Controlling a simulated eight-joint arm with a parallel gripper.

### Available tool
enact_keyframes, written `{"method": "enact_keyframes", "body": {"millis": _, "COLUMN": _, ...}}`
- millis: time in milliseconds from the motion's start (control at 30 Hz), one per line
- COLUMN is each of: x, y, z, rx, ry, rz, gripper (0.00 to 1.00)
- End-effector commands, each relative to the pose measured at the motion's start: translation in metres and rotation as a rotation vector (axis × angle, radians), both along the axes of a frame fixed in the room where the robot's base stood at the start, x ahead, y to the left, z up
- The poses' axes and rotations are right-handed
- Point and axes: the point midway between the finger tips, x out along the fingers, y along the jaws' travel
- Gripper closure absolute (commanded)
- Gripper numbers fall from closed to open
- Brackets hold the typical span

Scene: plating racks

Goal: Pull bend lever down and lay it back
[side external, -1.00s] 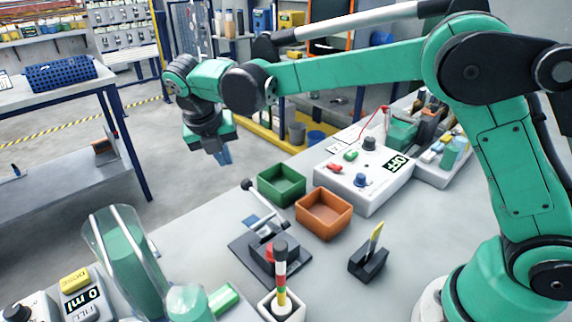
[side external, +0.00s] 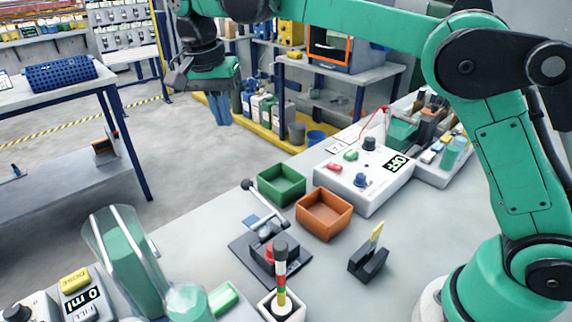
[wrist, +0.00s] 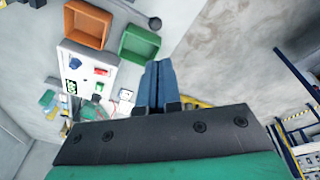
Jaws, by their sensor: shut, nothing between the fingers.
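The bend lever (side external: 265,205) is a grey rod with a black ball knob, rising at a slant to the upper left from a dark bending fixture (side external: 240,255) on the bench. A blue-grey strip lies across the fixture beside a red part. My gripper (side external: 218,122) is high above and beyond the bench's far edge, up and left of the lever and well apart from it. Its blue fingers point down. In the wrist view the gripper (wrist: 157,65) is shut with its fingers together and nothing held. The lever cannot be made out there.
A green bin (side external: 281,196) and an orange bin (side external: 324,225) stand right of the lever. Behind them is a white control box (side external: 362,178) reading OFF. A striped upright handle (side external: 281,265) stands in front of the fixture. A black holder (side external: 368,264) is to the right.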

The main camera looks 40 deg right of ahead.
Motion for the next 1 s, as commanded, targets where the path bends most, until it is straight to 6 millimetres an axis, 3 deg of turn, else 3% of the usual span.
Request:
{"method": "enact_keyframes", "body": {"millis": 100, "x": -0.003, "y": -0.001, "z": 0.008, "rx": 0.025, "ry": -0.045, "rz": -0.315, "gripper": 1.00}}
{"method": "enact_keyframes", "body": {"millis": 200, "x": -0.004, "y": -0.002, "z": 0.012, "rx": 0.037, "ry": -0.071, "rz": -0.503, "gripper": 1.00}}
{"method": "enact_keyframes", "body": {"millis": 467, "x": -0.005, "y": -0.003, "z": 0.008, "rx": 0.045, "ry": -0.090, "rz": -0.649, "gripper": 1.00}}
{"method": "enact_keyframes", "body": {"millis": 667, "x": -0.004, "y": -0.007, "z": -0.019, "rx": 0.044, "ry": -0.090, "rz": -0.648, "gripper": 1.00}}
{"method": "enact_keyframes", "body": {"millis": 1000, "x": -0.003, "y": -0.018, "z": -0.085, "rx": 0.044, "ry": -0.090, "rz": -0.646, "gripper": 1.00}}
